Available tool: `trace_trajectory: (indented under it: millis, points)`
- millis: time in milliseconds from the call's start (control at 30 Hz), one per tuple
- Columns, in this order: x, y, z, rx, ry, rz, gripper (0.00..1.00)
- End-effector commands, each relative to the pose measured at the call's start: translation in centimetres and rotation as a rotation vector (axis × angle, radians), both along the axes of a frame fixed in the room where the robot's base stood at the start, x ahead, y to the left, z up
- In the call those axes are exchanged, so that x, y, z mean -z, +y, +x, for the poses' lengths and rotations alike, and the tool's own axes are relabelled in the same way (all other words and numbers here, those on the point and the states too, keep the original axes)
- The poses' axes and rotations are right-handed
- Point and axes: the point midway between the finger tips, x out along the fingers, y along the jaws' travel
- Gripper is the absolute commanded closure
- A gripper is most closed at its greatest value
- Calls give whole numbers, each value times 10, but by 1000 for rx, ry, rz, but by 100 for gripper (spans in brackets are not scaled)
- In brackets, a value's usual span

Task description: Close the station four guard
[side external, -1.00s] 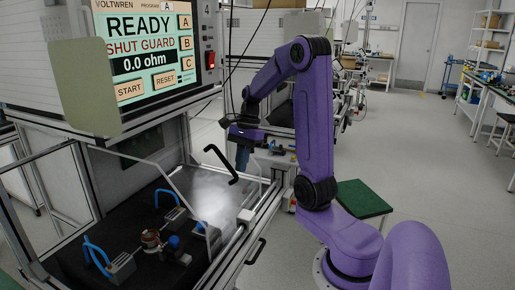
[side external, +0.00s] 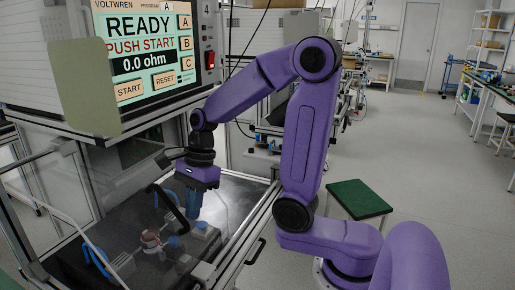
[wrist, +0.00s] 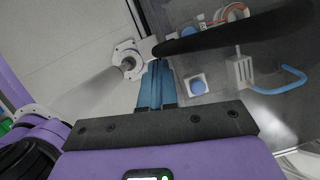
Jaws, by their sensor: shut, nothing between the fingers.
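The station four guard is a clear panel with a black bar handle (side external: 166,206). It now stands on the left side of the station, over the work area; its exact edges are hard to see. The station screen (side external: 140,50) reads READY, PUSH START and 0.0 ohm. My gripper (side external: 193,208) points down with its blue fingers shut and empty, close beside the handle. In the wrist view the fingers (wrist: 156,72) end near the black handle (wrist: 230,33); whether they touch it I cannot tell.
Under the guard are a copper-wound part (side external: 150,239), blue hoses (side external: 97,256) and a blue knob (side external: 202,225) on the dark bed. A red switch (side external: 208,58) is beside the screen.

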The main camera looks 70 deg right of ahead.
Motion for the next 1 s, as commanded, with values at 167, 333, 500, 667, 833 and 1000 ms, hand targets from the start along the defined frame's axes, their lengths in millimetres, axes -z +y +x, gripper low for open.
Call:
trace_trajectory:
  millis: [167, 333, 500, 667, 833, 1000]
  points:
    - [0, 9, 0, -7, 1, 10, 100]
    - [0, 10, -1, -12, 2, 11, 100]
    - [0, 8, -1, -14, 2, 11, 100]
    - [-4, -7, -3, -8, 0, 7, 100]
    - [-9, -42, -8, 3, -2, -1, 100]
    - [-46, -50, -8, -2, -8, -3, 100]
